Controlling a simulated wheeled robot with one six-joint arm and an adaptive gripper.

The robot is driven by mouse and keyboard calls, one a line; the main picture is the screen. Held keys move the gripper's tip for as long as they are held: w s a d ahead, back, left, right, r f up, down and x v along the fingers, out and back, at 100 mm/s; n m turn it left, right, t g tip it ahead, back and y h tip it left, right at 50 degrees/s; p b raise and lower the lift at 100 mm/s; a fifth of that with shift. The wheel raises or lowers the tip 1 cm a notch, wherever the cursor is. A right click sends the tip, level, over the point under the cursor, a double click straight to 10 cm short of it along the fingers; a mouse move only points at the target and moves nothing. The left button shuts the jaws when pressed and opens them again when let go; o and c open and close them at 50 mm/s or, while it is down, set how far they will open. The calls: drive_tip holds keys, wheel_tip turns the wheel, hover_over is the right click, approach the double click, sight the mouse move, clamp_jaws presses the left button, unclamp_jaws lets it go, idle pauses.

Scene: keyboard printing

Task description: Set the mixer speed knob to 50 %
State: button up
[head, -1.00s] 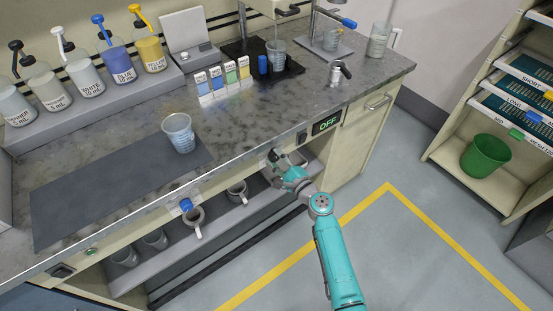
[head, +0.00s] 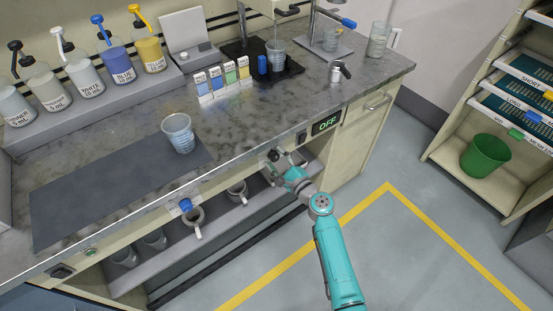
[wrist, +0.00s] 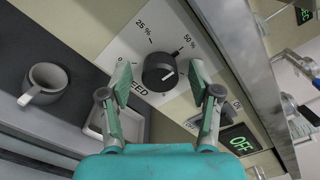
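The black speed knob (wrist: 158,72) shows in the wrist view on a pale dial plate (wrist: 128,48) with 25 % and 50 % marks. A short white line is on its face, right of centre; its exact setting is hard to tell. A small dark mark lies between the knob and the 50 % label. My gripper (wrist: 162,76) is open, its two fingers on either side of the knob with gaps between. In the head view my gripper (head: 277,158) is at the bench front; the knob is hidden there.
A display reading OFF (head: 327,122) is right of the gripper, with a switch (head: 302,137) beside it. The bench's front edge overhangs the panel. Mugs (head: 237,191) stand on the shelf at left. A clear cup (head: 178,133) stands on the dark mat (head: 90,195).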

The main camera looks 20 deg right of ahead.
drive_tip(key=v, duration=1.2)
idle(1.3)
